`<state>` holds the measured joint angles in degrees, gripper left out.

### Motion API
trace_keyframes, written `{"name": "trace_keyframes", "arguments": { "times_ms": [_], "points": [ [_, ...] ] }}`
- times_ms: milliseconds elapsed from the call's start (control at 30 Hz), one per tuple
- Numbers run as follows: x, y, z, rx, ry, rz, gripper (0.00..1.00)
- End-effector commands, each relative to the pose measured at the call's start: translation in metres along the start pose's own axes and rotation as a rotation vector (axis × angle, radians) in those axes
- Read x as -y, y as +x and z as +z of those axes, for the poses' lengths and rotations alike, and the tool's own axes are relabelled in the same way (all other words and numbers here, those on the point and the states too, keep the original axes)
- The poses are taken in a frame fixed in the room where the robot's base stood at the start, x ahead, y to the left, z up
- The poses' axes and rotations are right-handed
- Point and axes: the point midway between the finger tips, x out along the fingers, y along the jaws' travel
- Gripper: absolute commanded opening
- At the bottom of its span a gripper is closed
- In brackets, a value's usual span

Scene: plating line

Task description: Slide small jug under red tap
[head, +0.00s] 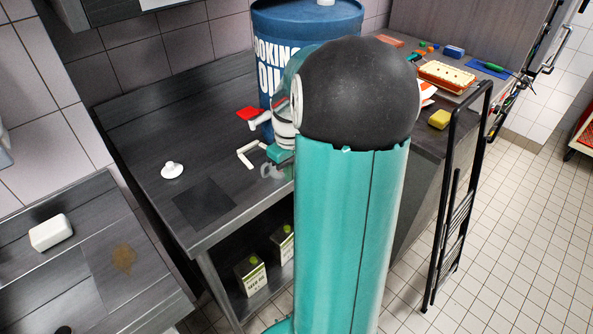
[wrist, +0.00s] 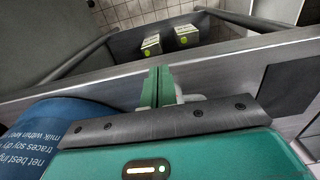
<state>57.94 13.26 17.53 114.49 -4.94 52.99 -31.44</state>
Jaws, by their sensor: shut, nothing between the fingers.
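The red tap (head: 250,115) sticks out to the left from the lower side of the blue cooking-oil drum (head: 275,30). My gripper (head: 279,154) is low over the counter, below and right of the tap, mostly hidden by my arm. In the wrist view its green fingers (wrist: 156,87) are together and empty. A white angled piece (head: 247,155) lies beside the fingertips; it also shows in the wrist view (wrist: 189,97). A small, pale, glassy shape (head: 272,171) sits just below the fingers; I cannot tell whether it is the jug. No clear jug shows.
A dark square (head: 205,203) and a white knob-like item (head: 172,171) are on the counter's bare left part. Cartons (head: 251,276) stand on the shelf below. A sponge (head: 439,119) and tray (head: 446,76) lie right. A black folding frame (head: 455,190) stands on the floor.

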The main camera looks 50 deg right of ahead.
Motion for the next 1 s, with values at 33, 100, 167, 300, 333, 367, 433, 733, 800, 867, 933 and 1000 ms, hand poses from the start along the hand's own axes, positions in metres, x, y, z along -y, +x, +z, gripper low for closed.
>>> {"name": "trace_keyframes", "arguments": {
  "times_ms": [33, 100, 167, 300, 333, 367, 433, 733, 800, 867, 933, 1000],
  "points": [
    [0.001, 0.000, -0.005, -0.001, -0.003, 0.000, 0.00],
    [0.001, 0.000, -0.009, -0.001, -0.002, 0.001, 0.00],
    [0.002, 0.000, -0.011, 0.000, -0.001, 0.001, 0.00],
    [0.002, -0.001, -0.011, 0.000, -0.001, 0.001, 0.00],
    [0.002, -0.001, -0.011, 0.000, -0.001, 0.001, 0.00],
    [0.002, -0.001, -0.011, 0.000, -0.001, 0.001, 0.00],
    [0.002, -0.001, -0.011, 0.000, -0.001, 0.001, 0.00],
    [0.003, 0.000, -0.048, -0.001, -0.006, -0.001, 0.00],
    [0.002, 0.000, -0.062, -0.002, -0.005, 0.000, 0.00],
    [0.002, 0.000, -0.071, -0.001, -0.004, 0.000, 0.00],
    [0.002, 0.000, -0.079, 0.000, -0.003, 0.000, 0.00],
    [0.002, 0.000, -0.082, 0.000, -0.003, 0.000, 0.00]
  ]
}}
